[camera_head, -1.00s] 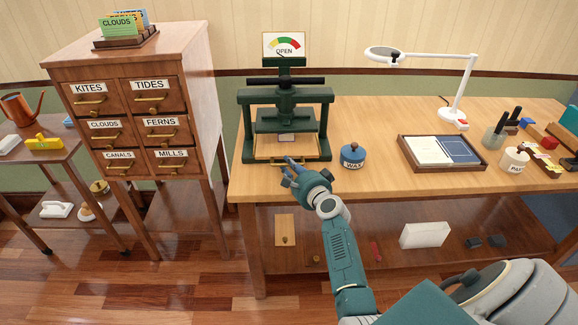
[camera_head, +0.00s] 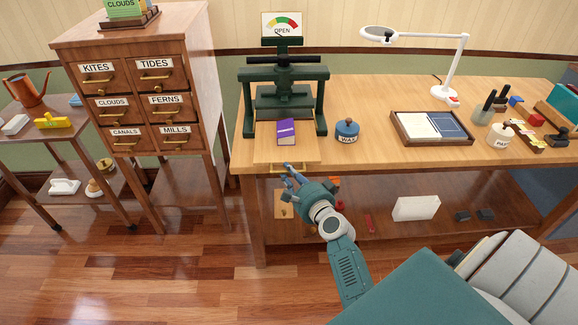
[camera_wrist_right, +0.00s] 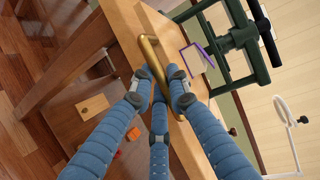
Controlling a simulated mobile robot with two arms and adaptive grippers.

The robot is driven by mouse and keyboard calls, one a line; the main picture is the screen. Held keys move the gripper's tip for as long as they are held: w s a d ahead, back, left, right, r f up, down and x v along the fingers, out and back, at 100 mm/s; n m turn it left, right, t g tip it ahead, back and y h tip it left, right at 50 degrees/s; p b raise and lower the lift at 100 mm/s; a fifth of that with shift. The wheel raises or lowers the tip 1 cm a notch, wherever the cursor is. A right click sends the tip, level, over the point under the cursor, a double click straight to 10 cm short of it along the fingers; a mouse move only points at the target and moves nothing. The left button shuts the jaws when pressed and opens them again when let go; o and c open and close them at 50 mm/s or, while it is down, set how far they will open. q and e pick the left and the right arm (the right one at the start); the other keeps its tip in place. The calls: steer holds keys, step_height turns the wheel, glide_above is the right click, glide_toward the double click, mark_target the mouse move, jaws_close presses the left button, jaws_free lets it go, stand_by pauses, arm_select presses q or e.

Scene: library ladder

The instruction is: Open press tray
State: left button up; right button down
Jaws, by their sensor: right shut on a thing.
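The dark green press (camera_head: 253,102) stands on the workbench, with an OPEN dial sign (camera_head: 281,24) above it. A purple book (camera_head: 286,132) lies on the tray. My right gripper (camera_head: 289,170) is at the tray's brass handle (camera_head: 279,168). In the right wrist view, the blue fingers (camera_wrist_right: 158,88) are closed around the brass handle bar (camera_wrist_right: 149,55), and the book (camera_wrist_right: 197,60) shows beyond it. My left gripper is not in view.
A blue wax jar (camera_head: 347,131) stands right of the press. Farther right are an open book tray (camera_head: 398,138) and a white lamp (camera_head: 446,92). A labelled drawer cabinet (camera_head: 178,60) stands at left. The floor before the bench is clear.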

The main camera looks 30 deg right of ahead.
steer(key=c, duration=1.7)
jaws_free()
steer(key=shift+o, duration=0.2)
steer(key=v, duration=1.2)
steer(key=s+a+f+n+g+y, duration=0.1)
steer(key=s+a+f+n+g, duration=0.2)
steer(key=f, duration=0.8)
steer(key=s+a+f+n+g+y, duration=0.15)
steer(key=s+a+f+n, duration=0.3)
steer(key=f, duration=0.65)
steer(key=s+a+f+n+g+y, duration=0.1)
steer(key=s+a+f+n+g, duration=0.3)
steer(key=f, duration=0.7)
steer(key=s+f+n+g, duration=0.2)
steer(key=s+f+n, duration=0.2)
steer(key=s, duration=0.5)
steer(key=s+a+f+n+g, duration=0.1)
steer(key=s+f+n+g, duration=0.1)
steer(key=s+f, duration=0.5)
steer(key=s+f+n+g, duration=0.2)
steer(key=s+f+n, duration=0.3)
steer(key=s, duration=0.8)
steer(key=shift+s+a+f+n+h, duration=0.2)
steer(key=shift+f+n+h, duration=0.2)
steer(key=shift+f, duration=0.2)
